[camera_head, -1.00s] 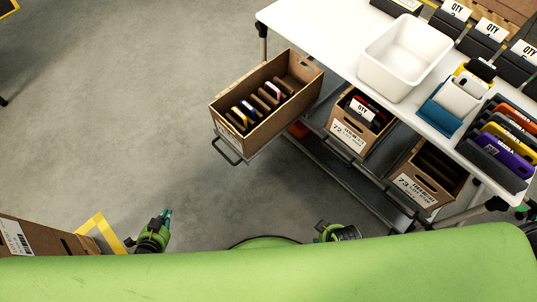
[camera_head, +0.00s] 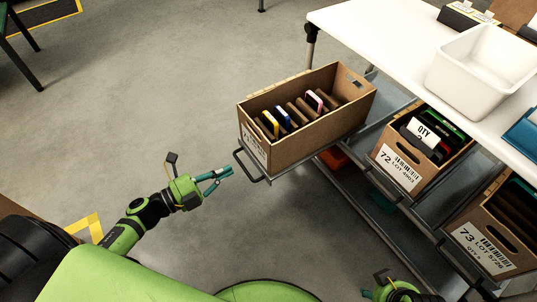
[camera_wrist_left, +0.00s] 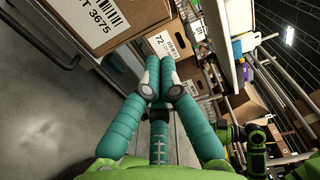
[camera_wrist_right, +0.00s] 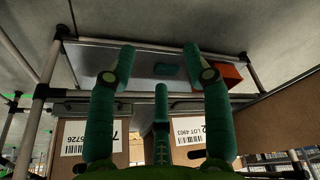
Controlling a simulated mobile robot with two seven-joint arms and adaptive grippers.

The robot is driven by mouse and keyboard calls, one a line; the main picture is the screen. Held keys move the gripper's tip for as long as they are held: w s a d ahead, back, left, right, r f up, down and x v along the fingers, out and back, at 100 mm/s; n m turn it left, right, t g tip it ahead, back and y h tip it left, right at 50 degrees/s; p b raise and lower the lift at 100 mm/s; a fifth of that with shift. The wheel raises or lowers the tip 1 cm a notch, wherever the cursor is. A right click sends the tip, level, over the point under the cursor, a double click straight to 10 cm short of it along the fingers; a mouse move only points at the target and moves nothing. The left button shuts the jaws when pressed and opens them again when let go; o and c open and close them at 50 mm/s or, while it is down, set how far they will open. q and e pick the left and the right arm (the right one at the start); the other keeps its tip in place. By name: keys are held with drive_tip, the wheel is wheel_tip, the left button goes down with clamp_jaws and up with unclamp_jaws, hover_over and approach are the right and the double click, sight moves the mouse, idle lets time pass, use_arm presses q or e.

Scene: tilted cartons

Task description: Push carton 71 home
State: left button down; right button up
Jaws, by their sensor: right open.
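Carton 71 (camera_head: 252,135) is the brown box at the left of the row, holding several thin upright items. It sits on a pulled-out tray, sticking out beyond the table's end, with a dark handle (camera_head: 254,170) at its front. Its label (camera_wrist_left: 100,15) reads LOT 3675 in the left wrist view; the full number is not readable. My left gripper (camera_head: 228,172) is in front of the handle, its teal fingers together and empty, with a small gap in the picture. My right gripper (camera_wrist_right: 157,72) is open and empty, low before the rack in the head view (camera_head: 388,290).
Carton 72 (camera_head: 397,166) and carton 73 (camera_head: 482,248) sit farther in under the white table (camera_head: 390,40). A white bin (camera_head: 480,70) stands on the table. An orange thing (camera_head: 334,158) lies on the lower shelf. The floor left of carton 71 is clear.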

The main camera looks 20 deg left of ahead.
sight(270, 148)
use_arm(q)
drive_tip(key=b+x, duration=0.1)
drive_tip(key=x, duration=0.9)
drive_tip(key=shift+x, duration=0.75)
use_arm(e)
drive_tip(key=shift+v, duration=1.55)
drive_tip(key=shift+w, duration=0.1)
